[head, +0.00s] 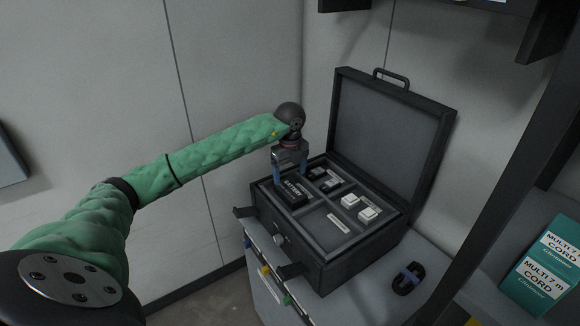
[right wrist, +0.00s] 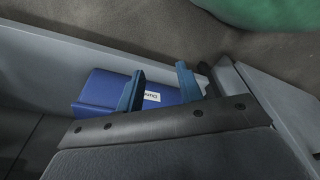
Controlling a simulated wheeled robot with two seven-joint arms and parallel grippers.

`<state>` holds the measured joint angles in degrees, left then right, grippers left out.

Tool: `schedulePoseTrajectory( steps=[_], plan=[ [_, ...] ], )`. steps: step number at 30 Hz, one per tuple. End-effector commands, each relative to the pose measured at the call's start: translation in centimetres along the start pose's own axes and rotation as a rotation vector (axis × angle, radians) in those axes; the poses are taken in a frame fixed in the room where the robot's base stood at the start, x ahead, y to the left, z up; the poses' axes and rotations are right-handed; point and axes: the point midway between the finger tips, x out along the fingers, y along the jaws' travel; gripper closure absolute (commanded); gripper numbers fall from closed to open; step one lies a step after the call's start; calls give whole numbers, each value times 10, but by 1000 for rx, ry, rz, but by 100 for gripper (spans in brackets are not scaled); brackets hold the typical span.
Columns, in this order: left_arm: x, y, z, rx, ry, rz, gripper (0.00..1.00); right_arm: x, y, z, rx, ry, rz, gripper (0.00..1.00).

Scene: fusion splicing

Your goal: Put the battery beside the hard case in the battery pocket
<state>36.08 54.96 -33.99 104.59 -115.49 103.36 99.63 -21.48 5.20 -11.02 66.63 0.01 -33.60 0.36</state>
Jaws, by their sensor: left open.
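The black battery (head: 292,197), with white lettering, stands in the left compartment of the open hard case (head: 325,266). Its top shows above the divider level; I cannot tell whether it sits fully down. My left gripper (head: 290,172) is open just above it, its blue fingers apart near the battery's back edge. Whether a finger touches it is unclear. My right gripper (right wrist: 158,90) shows in the right wrist view with its two blue fingers apart and nothing visible between them; it is not in the head view.
White-topped parts (head: 359,207) and small black parts (head: 322,177) sit in other compartments. The case lid (head: 385,130) stands open behind. A black strapped item (head: 408,279) lies on the counter at right. Teal cord boxes (head: 545,270) stand far right. A blue box (right wrist: 100,88) lies beyond my right fingers.

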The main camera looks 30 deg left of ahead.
Motion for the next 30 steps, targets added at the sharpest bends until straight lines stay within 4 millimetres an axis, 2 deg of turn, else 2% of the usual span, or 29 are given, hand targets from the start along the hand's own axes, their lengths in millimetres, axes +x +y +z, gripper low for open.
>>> schedulePoseTrajectory(
  steps=[6,12,30],
  plan=[
    [-25,-1,0,1,-2,-3,20,-16,-8,-17,9,-13,-10,64],
    [-40,0,0,0,-1,-1,20,-28,-11,-24,13,-24,-15,64],
    [-43,0,0,0,0,0,20,-32,-12,-26,14,-26,-15,64]
  ],
)
